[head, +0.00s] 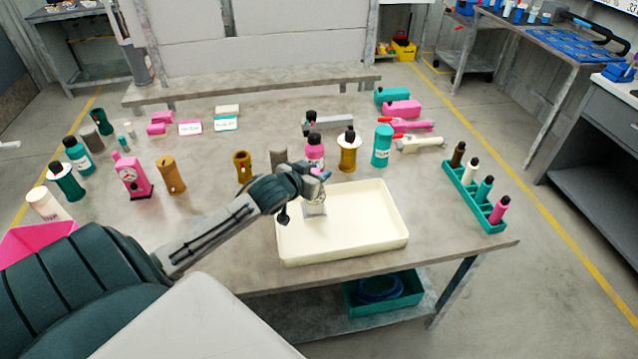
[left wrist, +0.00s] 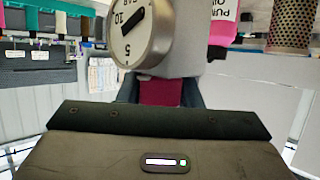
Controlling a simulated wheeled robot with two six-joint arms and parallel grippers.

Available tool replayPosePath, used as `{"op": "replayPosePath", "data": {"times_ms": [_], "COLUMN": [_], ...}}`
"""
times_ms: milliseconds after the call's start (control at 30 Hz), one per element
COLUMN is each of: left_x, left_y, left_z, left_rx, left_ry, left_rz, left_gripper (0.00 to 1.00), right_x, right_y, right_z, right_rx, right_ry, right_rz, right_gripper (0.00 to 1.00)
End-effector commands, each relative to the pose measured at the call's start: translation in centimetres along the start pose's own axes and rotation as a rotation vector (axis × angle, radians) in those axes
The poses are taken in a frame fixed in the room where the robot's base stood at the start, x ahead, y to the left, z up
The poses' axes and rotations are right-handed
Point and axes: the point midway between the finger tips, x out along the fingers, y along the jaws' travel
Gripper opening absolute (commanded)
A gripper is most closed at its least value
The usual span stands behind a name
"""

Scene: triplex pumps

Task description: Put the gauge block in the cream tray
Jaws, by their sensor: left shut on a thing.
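The cream tray (head: 385,232) lies on the near part of the table and its floor is bare apart from what is held over it. My left gripper (head: 317,186) is over the left half of the tray, shut on the gauge block (head: 314,210), which looks light grey. In the left wrist view the gauge block's round dial (left wrist: 138,30) shows close up, with its grey body (left wrist: 188,40) beside it. The gripper hides part of the block, and I cannot tell whether its bottom touches the tray floor. My right gripper is not in view.
A pink block with a dial (head: 131,178) stands at the left. Behind the tray stand a pink bottle (head: 315,155), an ochre-banded bottle (head: 348,156) and a teal bottle (head: 382,148). A green rack (head: 462,198) with several small bottles stands to the right.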

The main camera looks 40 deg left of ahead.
Motion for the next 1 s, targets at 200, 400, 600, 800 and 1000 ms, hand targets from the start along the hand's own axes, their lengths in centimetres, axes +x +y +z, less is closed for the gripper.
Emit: {"op": "replayPosePath", "data": {"times_ms": [200, 400, 600, 800, 1000], "left_x": [1.0, 1.3, 1.4, 1.4, 1.4], "left_y": [0.1, 0.1, 0.1, 0.0, 0.0], "left_z": [2.6, 3.2, 3.4, 3.5, 3.5], "left_rx": [-0.003, 0.002, 0.001, 0.001, 0.001], "left_ry": [-0.002, 0.002, 0.001, -0.001, -0.001], "left_rz": [0.0, 0.001, 0.0, 0.0, 0.0], "left_gripper": [0.0, 0.0, 0.0, 0.54, 0.54], "right_x": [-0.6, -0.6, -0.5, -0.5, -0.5], "right_y": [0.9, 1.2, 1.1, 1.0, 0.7], "right_z": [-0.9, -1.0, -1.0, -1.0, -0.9], "right_rx": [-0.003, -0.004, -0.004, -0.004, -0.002], "right_ry": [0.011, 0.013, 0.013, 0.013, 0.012], "right_rz": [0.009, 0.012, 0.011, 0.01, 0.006], "right_gripper": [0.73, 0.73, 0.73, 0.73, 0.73]}}
